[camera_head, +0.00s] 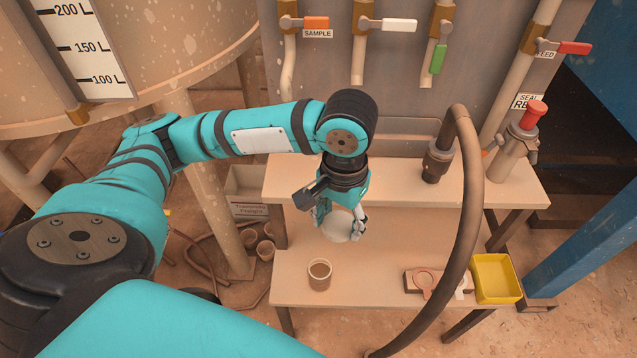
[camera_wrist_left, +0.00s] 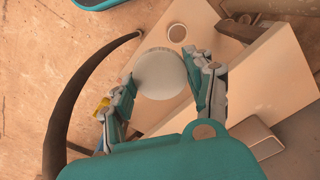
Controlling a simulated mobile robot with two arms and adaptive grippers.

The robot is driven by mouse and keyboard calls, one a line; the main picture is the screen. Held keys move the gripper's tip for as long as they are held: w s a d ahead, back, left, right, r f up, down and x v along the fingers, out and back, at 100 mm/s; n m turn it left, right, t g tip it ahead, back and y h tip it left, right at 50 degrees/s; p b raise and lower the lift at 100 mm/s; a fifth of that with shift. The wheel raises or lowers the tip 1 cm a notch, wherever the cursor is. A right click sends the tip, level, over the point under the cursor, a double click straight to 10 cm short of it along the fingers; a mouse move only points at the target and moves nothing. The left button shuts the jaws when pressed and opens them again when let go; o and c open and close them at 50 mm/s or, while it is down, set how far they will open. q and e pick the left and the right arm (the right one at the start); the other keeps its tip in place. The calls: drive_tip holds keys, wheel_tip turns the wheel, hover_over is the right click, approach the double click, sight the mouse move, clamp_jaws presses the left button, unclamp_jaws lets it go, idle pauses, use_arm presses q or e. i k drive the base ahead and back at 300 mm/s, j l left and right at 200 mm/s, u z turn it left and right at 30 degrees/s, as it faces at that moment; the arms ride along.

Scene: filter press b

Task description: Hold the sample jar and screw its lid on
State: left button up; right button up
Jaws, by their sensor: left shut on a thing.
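My left gripper (camera_head: 340,212) reaches down over the lower bench shelf in the head view. Its fingers are shut on a white round thing (camera_head: 337,226) that I take for the sample jar. In the left wrist view the same jar (camera_wrist_left: 161,74) shows as a pale disc with a finely ridged rim, between the two fingers of the left gripper (camera_wrist_left: 165,85). I cannot tell whether this disc is the jar's own top or a lid on it. The gripper hides much of it in the head view. No separate lid can be made out. My right gripper is not in view.
A small beige cup (camera_head: 319,275) stands on the bench, front left of the gripper. A fixture block (camera_head: 414,283) and a yellow tray (camera_head: 497,279) sit at the right. A thick dark hose (camera_head: 468,200) arches over the bench. Valves and pipes line the back.

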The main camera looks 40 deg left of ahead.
sight(320, 271)
drive_tip(key=u, duration=1.5)
drive_tip(key=k+j+u, duration=0.1)
drive_tip(key=k, duration=0.3)
drive_tip(key=k+j, duration=0.15)
drive_tip(key=k, duration=0.3)
drive_tip(key=u, duration=0.05)
